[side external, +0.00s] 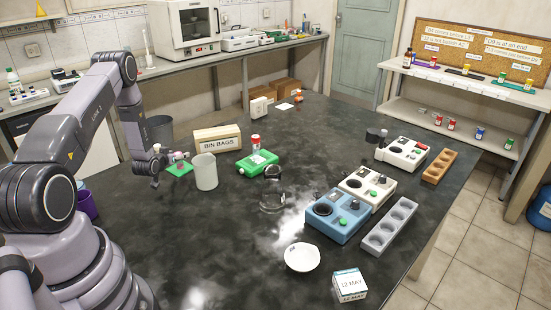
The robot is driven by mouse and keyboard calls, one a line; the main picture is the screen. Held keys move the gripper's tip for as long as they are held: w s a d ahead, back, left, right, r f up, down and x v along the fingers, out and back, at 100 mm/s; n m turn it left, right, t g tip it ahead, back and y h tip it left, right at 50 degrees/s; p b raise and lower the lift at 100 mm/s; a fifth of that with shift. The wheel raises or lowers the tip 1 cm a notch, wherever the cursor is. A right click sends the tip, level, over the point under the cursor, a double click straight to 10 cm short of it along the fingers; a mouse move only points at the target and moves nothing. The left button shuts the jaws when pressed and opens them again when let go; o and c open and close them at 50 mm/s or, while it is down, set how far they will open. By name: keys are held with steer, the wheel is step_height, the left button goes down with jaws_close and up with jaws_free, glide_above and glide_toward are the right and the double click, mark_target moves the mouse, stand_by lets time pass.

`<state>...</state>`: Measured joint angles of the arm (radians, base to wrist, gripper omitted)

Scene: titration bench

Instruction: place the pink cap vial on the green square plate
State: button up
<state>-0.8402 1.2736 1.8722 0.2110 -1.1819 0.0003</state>
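The green square plate (181,169) lies flat on the dark bench, left of the white beaker. A small pink-topped object, which looks like the pink cap vial (178,156), shows just above or on the plate. It is too small to tell whether it touches the plate. My gripper (167,160) is low over the bench at the plate's left edge, right beside the vial. The fingers are small and partly hidden, so I cannot tell whether they are shut on the vial.
A white beaker (204,172) stands close to the right of the plate. A bin bags box (217,139) is behind it, and a grey container (160,130) stands behind my gripper.

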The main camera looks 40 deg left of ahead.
steer(key=shift+r, duration=0.1)
steer(key=shift+s+d+r, duration=0.1)
steer(key=shift+s, duration=0.05)
steer(key=v, duration=1.1)
steer(key=w+d+r+m+g+h, duration=0.1)
steer(key=w+d+r+m+h, duration=0.15)
steer(key=d+r, duration=0.7)
steer(key=w+d+r+m+g+h, duration=0.15)
steer(key=w+d+r, duration=0.35)
steer(key=r, duration=0.8)
steer(key=s+d+r+m+h, duration=0.2)
steer(key=s+d+r, duration=0.6)
steer(key=s+d, duration=0.3)
steer(key=s+d+r+g+h, duration=0.1)
steer(key=s+d, duration=0.2)
steer(key=s, duration=0.3)
steer(key=s+d+m+g, duration=0.1)
steer(key=s+d, duration=0.3)
steer(key=s, duration=0.2)
steer(key=shift+s+r+g+h, duration=0.35)
steer(key=shift+s+r+h, duration=0.05)
